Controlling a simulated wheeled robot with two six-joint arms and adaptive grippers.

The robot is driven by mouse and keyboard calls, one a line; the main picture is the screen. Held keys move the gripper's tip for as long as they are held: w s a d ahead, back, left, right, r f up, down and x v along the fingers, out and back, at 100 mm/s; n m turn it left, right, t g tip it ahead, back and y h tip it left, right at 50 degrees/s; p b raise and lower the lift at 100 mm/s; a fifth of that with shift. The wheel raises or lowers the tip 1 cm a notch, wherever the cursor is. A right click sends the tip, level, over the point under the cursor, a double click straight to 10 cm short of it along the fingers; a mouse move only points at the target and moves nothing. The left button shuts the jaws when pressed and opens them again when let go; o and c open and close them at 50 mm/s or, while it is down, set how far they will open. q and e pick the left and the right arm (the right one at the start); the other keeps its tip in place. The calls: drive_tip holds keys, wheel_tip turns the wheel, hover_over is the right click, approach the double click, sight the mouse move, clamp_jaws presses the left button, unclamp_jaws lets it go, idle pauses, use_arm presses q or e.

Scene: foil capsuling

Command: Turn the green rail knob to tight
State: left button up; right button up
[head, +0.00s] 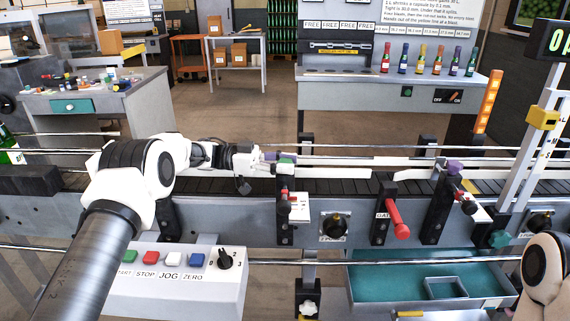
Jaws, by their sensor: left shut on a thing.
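The green rail knob (287,161) sits at the top of the left rail bracket (285,222), on the near side of the conveyor. My left gripper (264,157) reaches in from the left at rail height and is shut on the knob, its fingers level and pointing right. The fingers partly cover the knob, and the picture is too small to read any tight or loose mark. The near guide rail (335,163) runs right from the bracket. My right gripper is out of view; only a white link of that arm shows at the lower right.
A second bracket (436,212) with a purple knob (455,166) stands to the right. A red gate handle (397,218) and a black dial (335,226) lie between the brackets. A button box (180,276) and a teal-lined drawer (400,279) are below the conveyor.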

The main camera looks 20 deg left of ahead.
sight(286, 161)
use_arm(q)
drive_tip(key=o, duration=1.2)
drive_tip(key=shift+d, duration=0.1)
drive_tip(key=shift+c, duration=0.2)
wheel_tip(286, 161, up, 10)
drive_tip(key=shift+f, duration=0.1)
